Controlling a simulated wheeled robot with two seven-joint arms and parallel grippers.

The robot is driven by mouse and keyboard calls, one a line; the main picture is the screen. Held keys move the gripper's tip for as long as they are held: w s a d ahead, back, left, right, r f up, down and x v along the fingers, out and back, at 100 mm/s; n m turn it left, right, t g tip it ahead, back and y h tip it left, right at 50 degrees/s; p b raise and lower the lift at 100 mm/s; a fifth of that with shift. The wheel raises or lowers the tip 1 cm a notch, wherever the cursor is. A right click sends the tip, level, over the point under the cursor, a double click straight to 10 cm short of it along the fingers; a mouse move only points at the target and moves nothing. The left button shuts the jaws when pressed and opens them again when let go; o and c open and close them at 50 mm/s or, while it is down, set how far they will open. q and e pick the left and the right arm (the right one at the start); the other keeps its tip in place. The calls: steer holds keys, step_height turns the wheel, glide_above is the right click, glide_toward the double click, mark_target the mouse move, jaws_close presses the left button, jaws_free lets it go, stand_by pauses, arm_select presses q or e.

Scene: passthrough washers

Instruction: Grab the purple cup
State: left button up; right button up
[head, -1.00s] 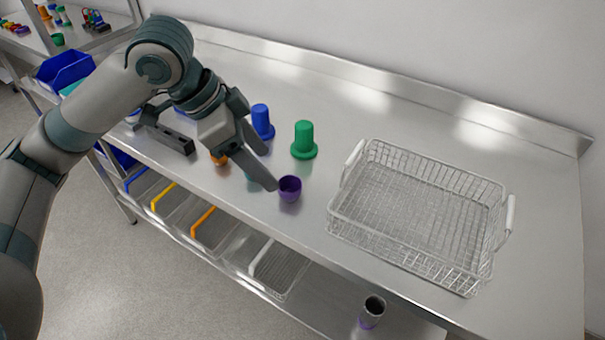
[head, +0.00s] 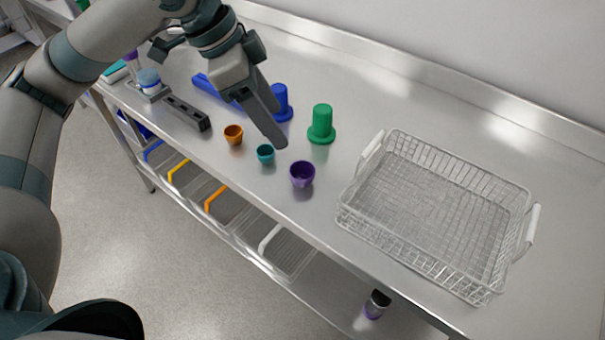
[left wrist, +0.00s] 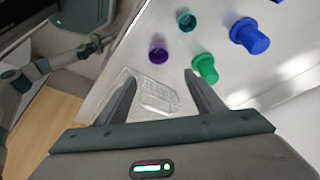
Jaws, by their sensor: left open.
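The purple cup (head: 302,174) stands upright on the steel counter, left of the wire basket in the head view. It also shows in the left wrist view (left wrist: 158,54), beyond the fingertips and between their lines. My left gripper (head: 278,140) is above the counter, behind and a little left of the purple cup in the head view, apart from it. In the left wrist view its two fingers (left wrist: 158,80) are spread with nothing between them. My right gripper is not in view.
A teal cup (head: 265,154) and an orange cup (head: 233,134) stand left of the purple cup. A green flanged piece (head: 322,124) and a blue one (head: 281,103) stand behind. The wire basket (head: 352,186) is at right. The counter's front edge is close.

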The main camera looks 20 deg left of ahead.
arm_select(q)
glide_above(302, 170)
steer(key=s, duration=0.2)
steer(key=f, duration=1)
steer(key=shift+a, duration=0.3)
steer(key=f, duration=0.4)
steer(key=shift+d+p, duration=0.35)
steer(key=shift+d, duration=0.05)
steer(key=shift+w+d+f, duration=0.2)
steer(key=shift+f, duration=0.35)
steer(key=c, duration=1.1)
